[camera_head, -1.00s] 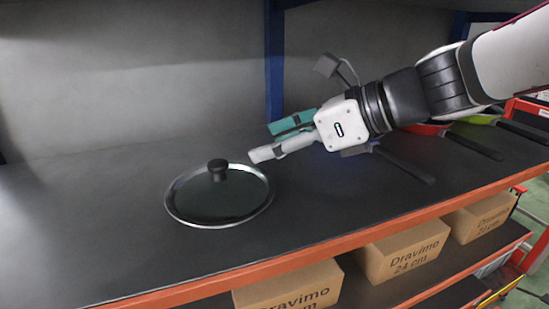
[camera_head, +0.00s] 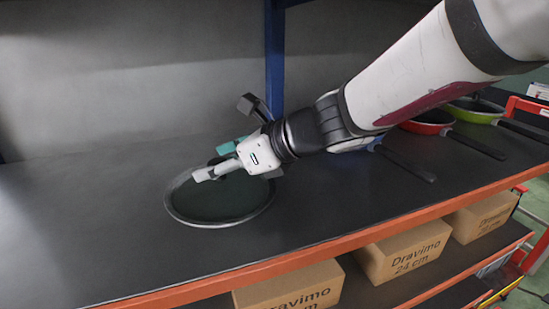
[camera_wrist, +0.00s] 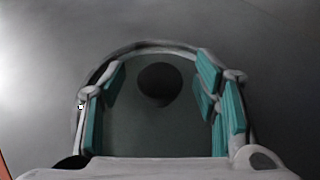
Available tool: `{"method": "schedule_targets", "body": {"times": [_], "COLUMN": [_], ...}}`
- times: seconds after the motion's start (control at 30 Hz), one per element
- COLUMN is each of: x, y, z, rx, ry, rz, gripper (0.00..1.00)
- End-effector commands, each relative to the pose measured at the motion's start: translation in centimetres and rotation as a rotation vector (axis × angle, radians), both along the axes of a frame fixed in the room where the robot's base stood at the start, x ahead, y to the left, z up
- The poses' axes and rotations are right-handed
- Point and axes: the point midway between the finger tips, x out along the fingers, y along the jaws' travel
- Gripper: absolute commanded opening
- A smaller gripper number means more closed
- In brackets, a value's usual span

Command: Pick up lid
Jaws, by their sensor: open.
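The lid (camera_head: 215,207) is a dark disc with a silver rim, lying flat on the dark shelf. Its round black knob (camera_wrist: 159,84) shows in the wrist view between my fingers, towards their far ends; in the head view the gripper hides it. My gripper (camera_head: 212,168) is over the back half of the lid, reaching in from the right. In the wrist view the teal finger pads of my gripper (camera_wrist: 160,88) stand wide apart on either side of the knob, with gaps on both sides. Nothing is held.
The shelf (camera_head: 80,230) is clear left of the lid. A red pan (camera_head: 428,124) and a green pan (camera_head: 474,112) stand at the right, handles pointing forward. A blue post (camera_head: 274,65) rises behind. Cardboard boxes (camera_head: 405,255) sit on the level below.

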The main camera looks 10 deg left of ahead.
Motion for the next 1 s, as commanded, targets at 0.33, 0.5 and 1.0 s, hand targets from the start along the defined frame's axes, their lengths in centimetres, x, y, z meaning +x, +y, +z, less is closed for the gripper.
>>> {"method": "schedule_targets", "body": {"times": [0.33,0.5,1.0], "x": [0.08,0.08,0.12], "y": [0.40,0.38,0.40], "z": [-0.17,-0.17,0.73], "rx": [0.001,0.001,0.003], "ry": [0.000,0.000,-0.003], "rz": [0.000,0.000,0.000], "gripper": [0.45,0.06,0.00]}}
